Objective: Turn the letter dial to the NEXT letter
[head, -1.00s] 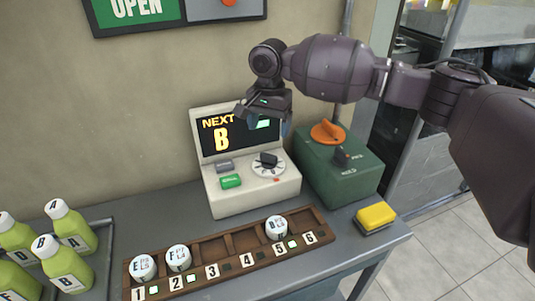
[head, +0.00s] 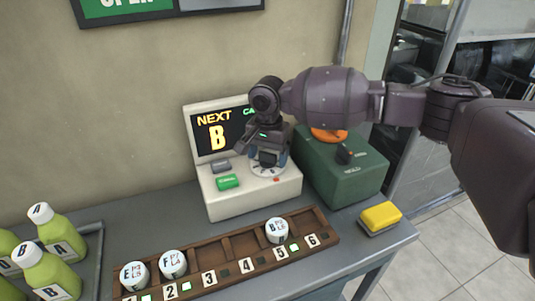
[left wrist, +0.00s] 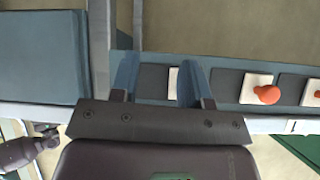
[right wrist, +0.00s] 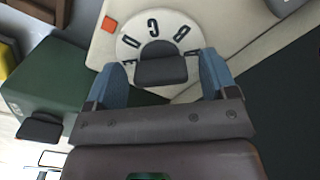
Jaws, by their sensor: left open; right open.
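The beige press box (head: 250,195) stands on the grey bench, and its screen (head: 207,137) reads "NEXT B". The white letter dial (head: 268,171) is on the box's top, partly hidden by my right gripper (head: 266,157). In the right wrist view, the dial (right wrist: 150,32) shows black letters, including B, C and D, around a dark knob (right wrist: 161,67). My right gripper (right wrist: 164,66) is open, with one blue finger on each side of the knob; I cannot tell if they touch it. My left gripper (left wrist: 157,72) is open and empty, away from the dial.
A green button (head: 228,182) and a grey button (head: 221,166) sit left of the dial. A wooden rack (head: 240,265) with lettered caps, a yellow sponge (head: 380,216) and lettered bottles (head: 50,270) are nearby.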

